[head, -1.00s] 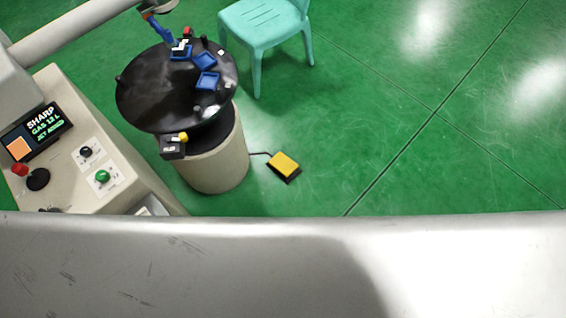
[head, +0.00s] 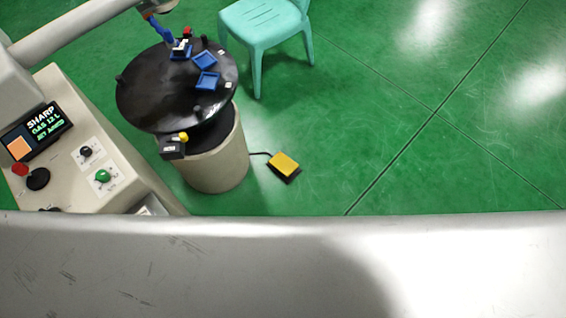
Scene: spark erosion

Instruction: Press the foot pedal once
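The foot pedal (head: 284,163) has a yellow top on a dark base. It lies on the green floor in the middle of the head view, just right of the round pedestal. A dark cable runs from it toward the pedestal. Nothing touches the pedal's top, and I cannot tell from this height whether it is pressed down. Neither of my grippers shows in the head view.
A round black table (head: 150,100) on a beige pedestal (head: 220,165) stands left of the pedal, holding small blue trays (head: 206,81). A control console (head: 75,165) is at the left. A turquoise chair (head: 265,22) stands behind. The floor to the right is clear.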

